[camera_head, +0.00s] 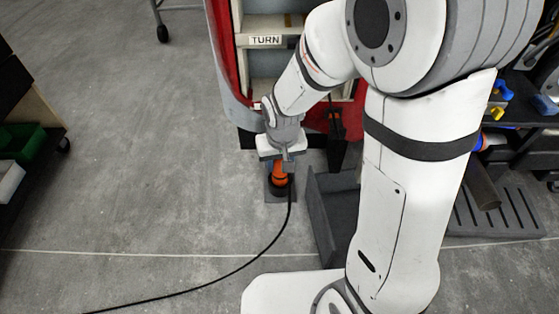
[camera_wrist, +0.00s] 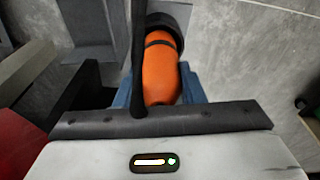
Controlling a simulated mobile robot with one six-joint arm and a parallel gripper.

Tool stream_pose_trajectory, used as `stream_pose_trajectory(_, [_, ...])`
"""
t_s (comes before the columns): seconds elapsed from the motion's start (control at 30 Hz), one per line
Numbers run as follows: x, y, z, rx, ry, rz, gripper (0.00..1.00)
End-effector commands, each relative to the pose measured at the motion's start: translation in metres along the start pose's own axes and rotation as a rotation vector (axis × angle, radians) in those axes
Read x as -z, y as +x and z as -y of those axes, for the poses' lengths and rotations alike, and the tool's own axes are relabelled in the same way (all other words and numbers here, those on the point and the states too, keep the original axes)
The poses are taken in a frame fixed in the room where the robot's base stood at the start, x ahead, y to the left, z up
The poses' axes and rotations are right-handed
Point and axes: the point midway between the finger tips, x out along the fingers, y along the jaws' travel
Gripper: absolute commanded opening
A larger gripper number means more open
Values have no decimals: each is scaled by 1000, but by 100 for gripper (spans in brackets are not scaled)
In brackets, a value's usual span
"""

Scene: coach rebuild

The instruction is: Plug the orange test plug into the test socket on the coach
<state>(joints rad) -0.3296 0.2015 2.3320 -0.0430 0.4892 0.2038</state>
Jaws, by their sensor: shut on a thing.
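The orange test plug (camera_head: 280,172) has a black collar at its lower end and a black cable. My gripper (camera_head: 282,158) is shut on it, above a grey square plate (camera_head: 274,197) on the floor. In the wrist view the orange plug (camera_wrist: 160,72) lies between the blue-grey fingers of my gripper (camera_wrist: 158,95), and the cable runs across it. I cannot tell whether the plug touches the plate. The red and white coach (camera_head: 225,60) stands behind my gripper. I cannot make out the test socket; my arm hides part of the coach.
The cable (camera_head: 240,268) trails over the floor to the lower left. A dark grey open bin (camera_head: 325,225) stands close to the right of the plug. A shelf with a green bin (camera_head: 22,143) is at far left. The floor between is clear.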

Motion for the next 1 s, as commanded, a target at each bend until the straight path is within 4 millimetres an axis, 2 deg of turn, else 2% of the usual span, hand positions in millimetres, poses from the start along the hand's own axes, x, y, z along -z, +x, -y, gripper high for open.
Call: stream_pose_trajectory(1.0, [-2, 16, 0, 0, 1, 0, 6])
